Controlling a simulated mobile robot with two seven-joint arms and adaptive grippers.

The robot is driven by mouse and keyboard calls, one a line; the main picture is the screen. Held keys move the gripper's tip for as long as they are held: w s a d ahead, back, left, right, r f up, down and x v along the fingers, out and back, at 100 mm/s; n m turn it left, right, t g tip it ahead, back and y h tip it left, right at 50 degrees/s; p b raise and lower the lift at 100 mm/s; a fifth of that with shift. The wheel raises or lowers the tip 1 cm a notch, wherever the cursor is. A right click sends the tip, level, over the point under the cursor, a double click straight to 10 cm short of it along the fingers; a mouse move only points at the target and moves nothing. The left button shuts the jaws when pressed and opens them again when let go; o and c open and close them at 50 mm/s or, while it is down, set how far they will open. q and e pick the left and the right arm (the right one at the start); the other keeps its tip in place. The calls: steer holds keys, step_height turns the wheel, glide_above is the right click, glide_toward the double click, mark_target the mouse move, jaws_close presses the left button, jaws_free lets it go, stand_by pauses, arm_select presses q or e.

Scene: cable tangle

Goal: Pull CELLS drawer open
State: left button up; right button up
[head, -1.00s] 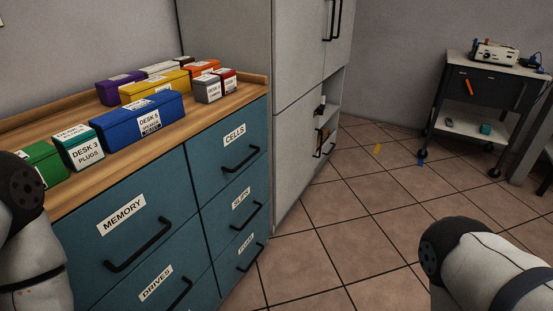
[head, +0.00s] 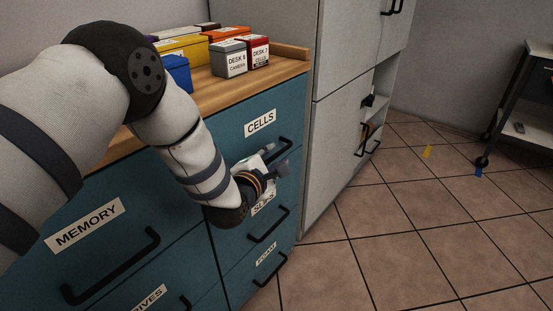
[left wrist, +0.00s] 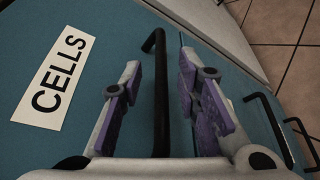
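The CELLS drawer (head: 289,105) is the teal top-right drawer of the cabinet, and its front looks flush with its neighbours. Its white CELLS label (head: 260,123) also shows at the left of the left wrist view (left wrist: 55,84). My left gripper (head: 276,162) is in front of this drawer at its black bar handle (head: 287,147). In the left wrist view, the gripper (left wrist: 160,102) is open, with purple-padded fingers on either side of the handle (left wrist: 160,75). Gaps show between the bar and both pads. My right gripper is out of view.
The MEMORY drawer (head: 60,265) is at the left; the SLIPS-like label below CELLS is partly hidden by my gripper. Labelled boxes, including a grey one (head: 229,58), stand on the wooden top (head: 290,66). A tall grey cabinet (head: 345,120) adjoins at right.

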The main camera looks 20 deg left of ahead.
arm_select(q)
steer(key=shift+x, duration=0.95)
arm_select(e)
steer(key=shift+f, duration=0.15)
arm_select(q)
steer(key=shift+c, duration=0.2)
jaws_close()
